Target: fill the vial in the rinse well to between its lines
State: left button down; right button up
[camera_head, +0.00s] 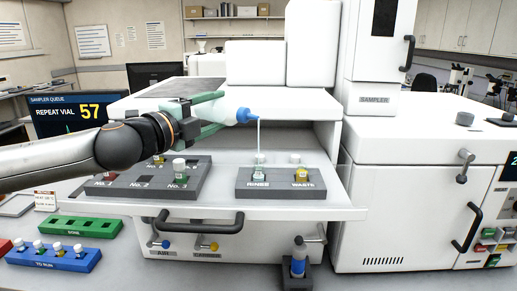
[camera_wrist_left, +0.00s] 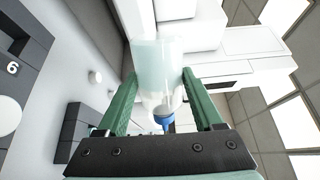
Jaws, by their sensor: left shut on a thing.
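My left gripper (camera_head: 212,111) is shut on a squeeze bottle (camera_head: 224,109) with a blue cap, held on its side above the tray. A thin pale stream runs from its tip straight down to the vial in the rinse well (camera_head: 259,173). This vial looks pale green; its lines and exact level are too small to read. In the left wrist view the green fingers (camera_wrist_left: 160,88) flank the translucent bottle (camera_wrist_left: 158,60), with pale liquid inside. My right gripper is not in view.
The rinse and waste block (camera_head: 281,193) also holds a yellowish vial (camera_head: 301,174) in the waste well. A dark numbered rack (camera_head: 195,186) stands left of it, partly under my arm. A handle (camera_head: 199,224) sticks out below the tray.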

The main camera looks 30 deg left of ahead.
aim_at(231, 108)
pick_arm(q)
jog(key=shift+r, duration=0.1)
dwell(0.3)
jog(key=n, duration=0.1)
jog(key=d+r+n, duration=0.1)
jog(key=n, duration=0.1)
jog(key=shift+r+p, duration=0.25)
jog(key=shift+p, duration=0.05)
jog(key=n, duration=0.3)
jog(key=shift+d+r, duration=0.15)
jog(key=shift+r, duration=0.2)
jog(key=d+r+n+p, duration=0.1)
jog(key=n, duration=0.1)
jog(key=d+r+n+p, duration=0.1)
jog(key=d+n, duration=0.1)
jog(key=n, duration=0.1)
jog(key=shift+r, duration=0.4)
jog(key=shift+d+n+p, duration=0.25)
jog(key=shift+n+p, duration=0.05)
jog(key=shift+n, duration=0.3)
